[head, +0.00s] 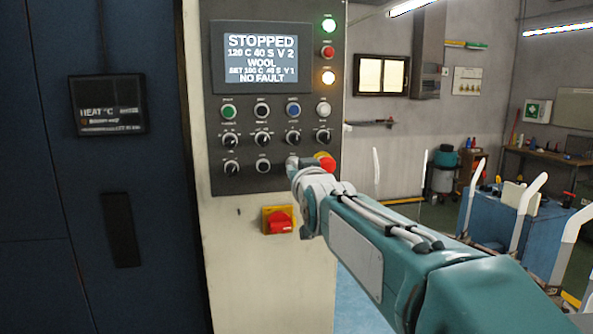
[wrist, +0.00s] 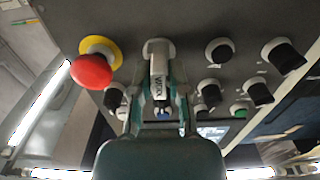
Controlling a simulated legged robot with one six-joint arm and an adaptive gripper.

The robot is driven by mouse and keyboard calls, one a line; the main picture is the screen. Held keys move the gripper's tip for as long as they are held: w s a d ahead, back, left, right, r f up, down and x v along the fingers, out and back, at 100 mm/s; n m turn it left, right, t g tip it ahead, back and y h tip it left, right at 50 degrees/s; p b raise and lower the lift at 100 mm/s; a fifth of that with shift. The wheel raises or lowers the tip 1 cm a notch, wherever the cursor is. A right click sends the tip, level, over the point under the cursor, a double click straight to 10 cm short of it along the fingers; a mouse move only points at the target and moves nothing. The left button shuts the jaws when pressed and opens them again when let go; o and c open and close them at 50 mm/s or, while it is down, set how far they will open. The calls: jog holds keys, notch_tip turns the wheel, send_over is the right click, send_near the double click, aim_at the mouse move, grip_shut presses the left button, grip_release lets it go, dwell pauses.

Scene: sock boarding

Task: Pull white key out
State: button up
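In the head view my gripper (head: 293,168) is at the panel's lower right and hides most of the key. In the wrist view, my gripper (wrist: 159,72) has its two fingers apart, one on each side of the key. Narrow gaps seem to show between the fingers and the dark part. Contact at the fingertips is unclear.
A red emergency button (wrist: 91,71) on a yellow ring is close beside the gripper. Several black knobs (wrist: 260,93) are on the other side. A red switch (head: 280,222) on a yellow plate is below the panel. The screen (head: 261,58) reads STOPPED.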

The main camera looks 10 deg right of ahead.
grip_shut()
jog(key=shift+s, duration=0.1)
jog(key=shift+s, duration=0.35)
jog(key=shift+s, duration=1.85)
jog(key=s, duration=2)
dwell(0.4)
